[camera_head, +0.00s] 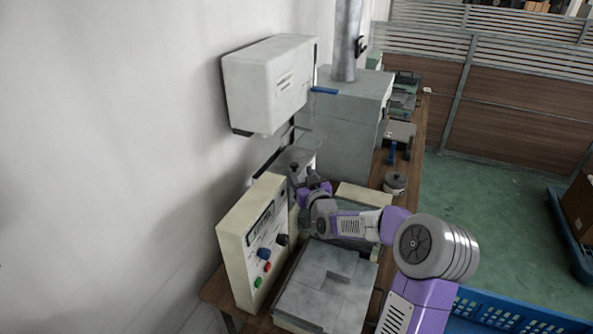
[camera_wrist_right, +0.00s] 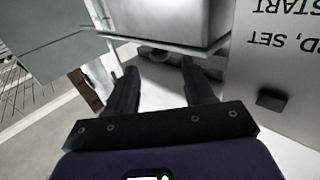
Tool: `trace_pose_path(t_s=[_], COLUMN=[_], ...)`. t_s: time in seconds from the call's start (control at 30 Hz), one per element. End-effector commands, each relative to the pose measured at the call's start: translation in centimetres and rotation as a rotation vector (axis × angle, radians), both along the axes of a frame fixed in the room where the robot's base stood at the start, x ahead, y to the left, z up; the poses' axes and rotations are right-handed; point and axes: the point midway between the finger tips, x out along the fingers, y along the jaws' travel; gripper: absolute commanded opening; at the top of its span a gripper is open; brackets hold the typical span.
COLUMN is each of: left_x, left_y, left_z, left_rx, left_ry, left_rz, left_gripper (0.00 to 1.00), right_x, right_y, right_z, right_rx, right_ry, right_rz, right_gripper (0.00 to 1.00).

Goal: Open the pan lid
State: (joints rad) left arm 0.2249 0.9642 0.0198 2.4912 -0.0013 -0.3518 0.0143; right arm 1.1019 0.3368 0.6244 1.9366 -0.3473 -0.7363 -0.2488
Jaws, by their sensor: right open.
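My right gripper (camera_head: 300,183) reaches in past the control box, beside a small grey metal box (camera_head: 296,160) against the wall. In the right wrist view my right gripper (camera_wrist_right: 160,72) is open, with two dark fingers apart and nothing held between them. A pale grey box-shaped body (camera_wrist_right: 165,18) lies just beyond the fingertips, with a dark rounded part (camera_wrist_right: 157,54) at its lower edge, in line with the gap. I cannot tell for certain which part is the pan lid. A small round lidded container (camera_head: 394,182) stands farther back. My left gripper is out of view.
A grey tray panel (camera_head: 325,290) lies in front. A white wall unit (camera_head: 268,85) hangs above.

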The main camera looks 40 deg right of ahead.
Motion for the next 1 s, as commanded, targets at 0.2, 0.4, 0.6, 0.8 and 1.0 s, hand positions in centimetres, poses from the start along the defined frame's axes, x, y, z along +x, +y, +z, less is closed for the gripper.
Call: trace_pose_path(t_s=[0.2, 0.4, 0.6, 0.8, 1.0], left_x=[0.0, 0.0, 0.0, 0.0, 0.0], left_y=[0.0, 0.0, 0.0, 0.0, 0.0], left_z=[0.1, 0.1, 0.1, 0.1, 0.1], left_rx=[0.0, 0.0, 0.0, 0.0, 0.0], left_ry=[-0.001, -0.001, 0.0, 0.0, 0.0], left_rz=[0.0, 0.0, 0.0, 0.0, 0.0], left_gripper=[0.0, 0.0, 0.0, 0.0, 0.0], right_x=[2.6, 3.6, 3.6, 3.6, 3.6], right_y=[-0.8, -1.1, -1.1, -1.1, -1.1], right_z=[0.0, 0.0, 0.0, 0.0, 0.0], right_rx=[0.003, 0.001, 0.0, 0.0, 0.0], right_ry=[-0.001, 0.0, 0.001, 0.001, 0.001], right_rz=[0.0, 0.0, 0.0, 0.0, 0.0], right_gripper=[0.53, 0.53, 0.53, 0.3, 0.0])
